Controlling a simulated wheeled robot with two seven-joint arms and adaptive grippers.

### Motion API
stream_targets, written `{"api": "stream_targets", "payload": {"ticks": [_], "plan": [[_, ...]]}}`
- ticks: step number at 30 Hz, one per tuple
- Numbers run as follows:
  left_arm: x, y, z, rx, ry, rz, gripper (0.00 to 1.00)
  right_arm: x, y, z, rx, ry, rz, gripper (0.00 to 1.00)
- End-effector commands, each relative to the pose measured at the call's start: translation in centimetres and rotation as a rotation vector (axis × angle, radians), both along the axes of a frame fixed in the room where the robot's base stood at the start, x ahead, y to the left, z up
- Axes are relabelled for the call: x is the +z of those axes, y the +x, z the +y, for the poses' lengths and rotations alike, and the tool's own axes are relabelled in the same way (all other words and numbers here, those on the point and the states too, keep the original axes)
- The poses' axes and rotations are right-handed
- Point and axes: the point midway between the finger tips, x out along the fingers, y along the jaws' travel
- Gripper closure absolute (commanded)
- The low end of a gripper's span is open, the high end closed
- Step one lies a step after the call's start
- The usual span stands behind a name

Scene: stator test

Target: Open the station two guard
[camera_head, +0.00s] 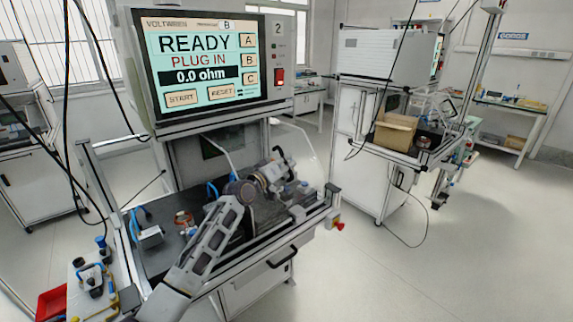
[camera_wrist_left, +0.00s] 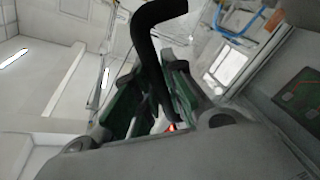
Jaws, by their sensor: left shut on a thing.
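Station two (camera_head: 205,60) stands in front of me with a lit screen reading READY, PLUG IN, 0.0 ohm and a 2 at its upper right. Its clear guard (camera_head: 311,146) shows faintly as a see-through curved sheet with a pale edge, behind and beside my left gripper (camera_head: 282,158). My left arm reaches up over the bench from below. In the left wrist view a thick black curved handle (camera_wrist_left: 152,45) runs between the fingers of my left gripper (camera_wrist_left: 150,100), which is shut on it. How far the guard stands open is hard to tell. My right gripper is not in view.
The station's bench (camera_head: 160,262) carries small parts and blue-handled clamps left of my arm. A red tray (camera_head: 52,303) is at lower left. A second bench with a cardboard box (camera_head: 394,132) stands to the right. The floor (camera_head: 440,270) at lower right is clear.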

Motion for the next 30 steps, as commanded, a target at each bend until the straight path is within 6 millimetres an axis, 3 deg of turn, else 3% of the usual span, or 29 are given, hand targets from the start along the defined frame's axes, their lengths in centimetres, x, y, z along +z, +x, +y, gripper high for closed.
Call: {"api": "stream_targets", "payload": {"ticks": [13,14,16,30], "plan": [[0.1,0.0,-0.1,0.001,-0.002,-0.002,1.00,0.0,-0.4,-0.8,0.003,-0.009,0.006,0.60],[0.2,0.0,-0.1,0.001,-0.002,-0.002,0.87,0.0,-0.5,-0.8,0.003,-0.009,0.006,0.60],[0.2,0.0,-0.1,0.000,-0.001,-0.003,0.78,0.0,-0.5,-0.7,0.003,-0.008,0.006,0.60],[-0.1,-0.1,0.1,0.001,0.000,0.001,0.78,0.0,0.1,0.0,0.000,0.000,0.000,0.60]]}}
